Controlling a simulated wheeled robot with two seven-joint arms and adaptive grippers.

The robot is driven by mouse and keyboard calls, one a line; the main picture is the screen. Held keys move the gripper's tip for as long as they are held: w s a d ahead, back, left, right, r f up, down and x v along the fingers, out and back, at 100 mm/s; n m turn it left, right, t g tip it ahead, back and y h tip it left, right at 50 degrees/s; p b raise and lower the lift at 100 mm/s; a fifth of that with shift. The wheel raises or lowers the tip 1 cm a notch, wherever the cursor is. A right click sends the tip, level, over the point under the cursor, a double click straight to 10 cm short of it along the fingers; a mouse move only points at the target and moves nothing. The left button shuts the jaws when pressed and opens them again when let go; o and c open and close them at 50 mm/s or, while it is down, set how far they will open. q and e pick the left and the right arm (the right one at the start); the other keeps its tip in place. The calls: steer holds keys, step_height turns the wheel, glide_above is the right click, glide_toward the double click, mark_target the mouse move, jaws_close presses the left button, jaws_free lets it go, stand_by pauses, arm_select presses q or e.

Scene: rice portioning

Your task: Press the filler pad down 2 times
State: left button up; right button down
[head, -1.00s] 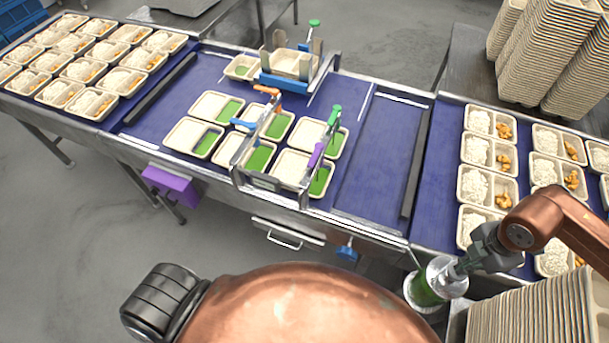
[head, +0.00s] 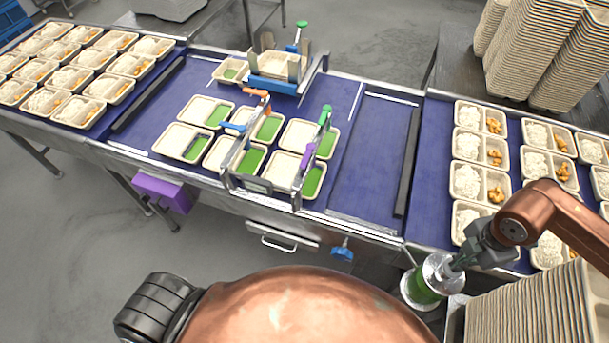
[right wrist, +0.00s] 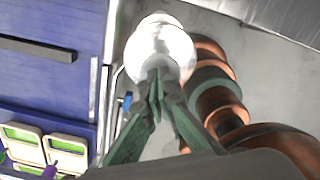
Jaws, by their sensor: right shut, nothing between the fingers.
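The filler (head: 425,285) is a clear round vessel with green contents, standing at the front edge of the belt at lower right. In the right wrist view its pale, round top (right wrist: 160,42) shows just beyond my fingertips. My right gripper (head: 456,262) is shut and empty, its fingers pointing down at the filler's top. The fingertips (right wrist: 157,78) overlap the top in the picture; I cannot tell whether they touch it. A separate pad is not clearly distinguishable. My left gripper is not in view.
Filled trays (head: 467,181) stand on the right of the blue belt. Green-and-white trays (head: 178,142) sit around a metal frame with coloured clips (head: 307,156). Stacked empty trays (head: 530,310) stand close right of the filler. A bare belt stretch (head: 375,150) lies between.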

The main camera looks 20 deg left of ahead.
steer(key=shift+r+p, duration=0.55)
steer(key=shift+r, duration=1)
step_height(320, 180, up, 6)
steer(key=shift+p, duration=1.25)
